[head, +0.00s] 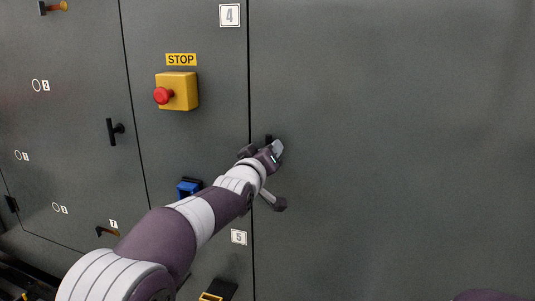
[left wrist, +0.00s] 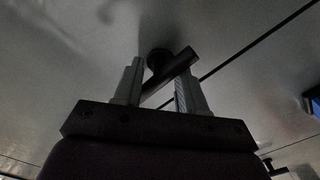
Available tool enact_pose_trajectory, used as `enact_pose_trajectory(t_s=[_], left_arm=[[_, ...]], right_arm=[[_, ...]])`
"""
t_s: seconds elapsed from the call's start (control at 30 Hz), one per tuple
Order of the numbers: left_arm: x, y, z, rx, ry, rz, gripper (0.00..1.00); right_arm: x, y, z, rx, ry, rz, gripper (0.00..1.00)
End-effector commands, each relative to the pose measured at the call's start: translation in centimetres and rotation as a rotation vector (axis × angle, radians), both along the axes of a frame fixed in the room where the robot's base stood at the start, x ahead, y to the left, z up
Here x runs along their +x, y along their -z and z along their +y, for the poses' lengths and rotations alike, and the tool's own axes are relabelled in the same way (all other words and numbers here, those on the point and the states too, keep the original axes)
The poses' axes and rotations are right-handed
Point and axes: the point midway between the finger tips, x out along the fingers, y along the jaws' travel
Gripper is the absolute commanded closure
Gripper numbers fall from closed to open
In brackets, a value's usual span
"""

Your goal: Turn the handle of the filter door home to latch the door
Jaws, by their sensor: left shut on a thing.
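The filter door (head: 400,140) is the large plain grey panel on the right in the head view, and it lies flush beside the seam as far as I can see. Its dark T-shaped handle (head: 268,139) is mostly hidden there by my left gripper (head: 276,151). In the left wrist view the handle (left wrist: 178,64) shows as a bar on a round hub, slanting between the fingers. The bar runs at a small angle to the door seam. My left gripper (left wrist: 160,91) is shut on the handle. My right gripper is out of view.
Left of the seam, a yellow box with a red stop button (head: 176,92) sticks out from the grey panel. A blue fitting (head: 188,187) is below it, close to my left arm. Another T-handle (head: 114,131) is farther left. The door face on the right is clear.

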Motion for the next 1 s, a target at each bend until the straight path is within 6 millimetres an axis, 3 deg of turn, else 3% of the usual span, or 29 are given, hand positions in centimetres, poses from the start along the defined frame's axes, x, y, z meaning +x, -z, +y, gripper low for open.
enact_pose_trajectory(t_s=[0.27,0.3,0.33,0.73,1.0], left_arm=[[0.0,0.1,0.0,-0.007,0.000,0.004,0.90],[0.0,0.1,0.0,-0.006,0.000,0.003,0.50],[0.0,0.1,0.0,-0.006,0.000,0.003,0.40],[-0.9,0.2,0.3,-0.002,-0.001,0.000,0.39],[-6.8,0.4,2.2,-0.004,0.000,-0.001,0.39]], right_arm=[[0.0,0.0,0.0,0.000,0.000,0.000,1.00],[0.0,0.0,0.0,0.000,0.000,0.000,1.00],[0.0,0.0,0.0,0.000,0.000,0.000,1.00],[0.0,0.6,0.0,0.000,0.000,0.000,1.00],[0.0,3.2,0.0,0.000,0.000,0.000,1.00]])
